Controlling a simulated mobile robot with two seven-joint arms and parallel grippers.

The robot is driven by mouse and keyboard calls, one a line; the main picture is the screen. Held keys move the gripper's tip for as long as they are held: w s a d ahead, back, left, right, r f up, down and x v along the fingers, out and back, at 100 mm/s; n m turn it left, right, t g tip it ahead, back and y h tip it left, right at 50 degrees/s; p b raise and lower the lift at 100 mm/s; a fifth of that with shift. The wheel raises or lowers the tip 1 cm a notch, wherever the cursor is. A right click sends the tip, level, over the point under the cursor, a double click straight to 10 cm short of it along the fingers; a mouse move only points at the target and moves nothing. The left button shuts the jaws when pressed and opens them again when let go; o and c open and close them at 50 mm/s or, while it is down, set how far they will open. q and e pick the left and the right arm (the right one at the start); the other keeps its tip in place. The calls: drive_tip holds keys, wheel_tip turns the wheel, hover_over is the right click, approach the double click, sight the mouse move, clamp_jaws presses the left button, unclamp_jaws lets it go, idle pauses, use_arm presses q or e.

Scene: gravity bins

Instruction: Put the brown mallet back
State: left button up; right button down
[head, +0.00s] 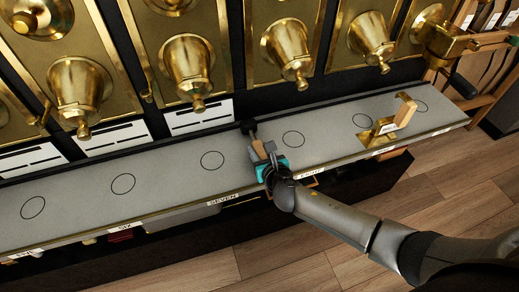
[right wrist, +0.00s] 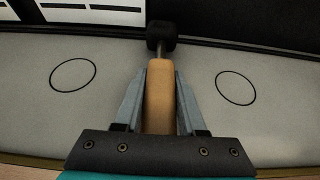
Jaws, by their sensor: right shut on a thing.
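The mallet (head: 259,149) has a tan-brown handle and a dark head. It also shows in the right wrist view (right wrist: 160,92), with the head pointing away toward the back of the grey ledge. My right gripper (head: 264,155) is shut on the handle, with a finger on each side of it, above the grey ledge (head: 180,176) between two marked circles. Whether the mallet touches the ledge I cannot tell. My left gripper is not in view.
Brass bell-shaped spouts (head: 187,62) line the wall behind the ledge. Labelled compartments sit under the front edge, partly hidden. A wooden rack (head: 487,60) stands at the far right. The ledge's left part is clear.

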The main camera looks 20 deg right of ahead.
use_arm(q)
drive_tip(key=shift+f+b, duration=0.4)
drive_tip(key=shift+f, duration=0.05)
use_arm(e)
drive_tip(key=shift+f, duration=0.5)
drive_tip(key=shift+c, duration=2)
unclamp_jaws()
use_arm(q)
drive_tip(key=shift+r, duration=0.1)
use_arm(e)
drive_tip(key=shift+s, duration=0.15)
drive_tip(key=shift+p+v, duration=0.7)
drive_tip(key=shift+v, duration=0.5)
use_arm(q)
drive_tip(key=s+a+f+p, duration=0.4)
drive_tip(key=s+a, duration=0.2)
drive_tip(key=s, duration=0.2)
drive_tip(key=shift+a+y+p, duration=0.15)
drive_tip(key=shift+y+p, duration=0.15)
use_arm(e)
drive_tip(key=v, duration=1.2)
drive_tip(key=shift+s, duration=0.25)
